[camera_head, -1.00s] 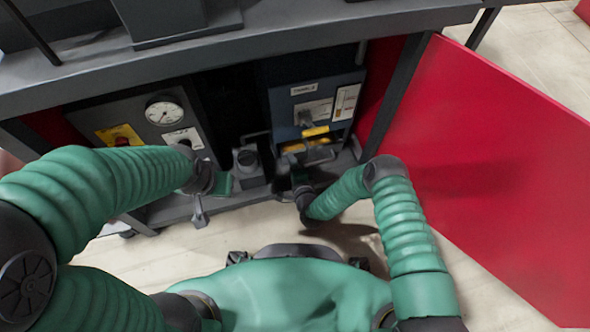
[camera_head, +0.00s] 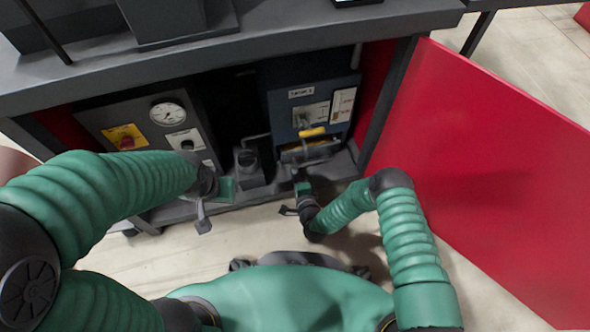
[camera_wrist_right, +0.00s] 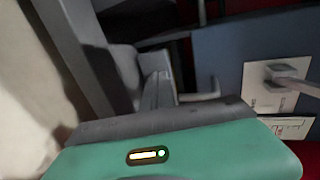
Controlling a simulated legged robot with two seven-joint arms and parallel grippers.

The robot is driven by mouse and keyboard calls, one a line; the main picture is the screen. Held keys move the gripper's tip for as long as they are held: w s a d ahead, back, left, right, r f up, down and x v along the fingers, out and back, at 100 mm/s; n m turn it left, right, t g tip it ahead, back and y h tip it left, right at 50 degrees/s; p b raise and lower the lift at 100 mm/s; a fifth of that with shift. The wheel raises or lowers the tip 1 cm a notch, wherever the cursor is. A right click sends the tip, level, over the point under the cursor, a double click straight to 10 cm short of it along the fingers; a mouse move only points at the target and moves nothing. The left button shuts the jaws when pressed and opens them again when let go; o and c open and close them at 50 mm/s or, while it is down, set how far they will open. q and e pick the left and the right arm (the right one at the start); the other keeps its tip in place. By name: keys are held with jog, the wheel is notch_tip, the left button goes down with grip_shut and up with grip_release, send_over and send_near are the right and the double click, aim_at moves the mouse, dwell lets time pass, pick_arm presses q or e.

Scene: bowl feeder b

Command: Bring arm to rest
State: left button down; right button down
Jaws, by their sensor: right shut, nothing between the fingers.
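My right arm, in green sleeving, bends at the elbow on the right of the head view. Its gripper (camera_head: 289,210) is just in front of the open cabinet's lower edge, pointing left, shut and empty. The right wrist view shows its green housing with a lit indicator and its grey fingers (camera_wrist_right: 158,85). My left arm reaches in from the left. Its gripper (camera_head: 204,222) hangs by the cabinet's lower edge, below the gauge panel; its finger opening is not clear. Both grippers look apart from the cabinet's fittings.
The dark cabinet (camera_head: 240,48) holds a gauge panel (camera_head: 145,118) on the left and a blue unit (camera_head: 297,112) with a yellow-marked handle (camera_head: 312,132) on the right. A red door (camera_head: 490,170) stands open on the right. Pale floor (camera_head: 245,235) is clear between cabinet and body.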

jog(key=a+p+v, duration=0.1)
jog(key=p+v, duration=0.3)
jog(key=v, duration=0.3)
jog(key=w+d+r+n+g+p, duration=0.1)
jog(key=w+d+r+n+g, duration=0.15)
jog(key=d+r+n, duration=0.4)
jog(key=w+d+r+n+g+p, duration=0.1)
jog(key=r+n+g, duration=0.25)
jog(key=r, duration=0.55)
jog(key=s+d+r+n+g+h+p, duration=0.1)
jog(key=s+d+r+n+g+h, duration=0.15)
jog(key=s+d+r, duration=0.55)
jog(key=s+d+r+n+g+h+p, duration=0.25)
jog(key=s+d+r, duration=0.35)
jog(key=s+r, duration=0.45)
jog(key=w+p+v, duration=0.3)
jog(key=p+v, duration=0.9)
jog(key=w+r+p+v, duration=0.1)
jog(key=w+p+v, duration=0.2)
jog(key=p+v, duration=0.9)
jog(key=w+r+p+v, duration=0.1)
jog(key=w+p+v, duration=0.2)
jog(key=p+v, duration=0.9)
jog(key=shift+s+d+r+m+p, duration=0.3)
jog(key=shift+d+r+p, duration=0.1)
jog(key=shift+r+p, duration=0.1)
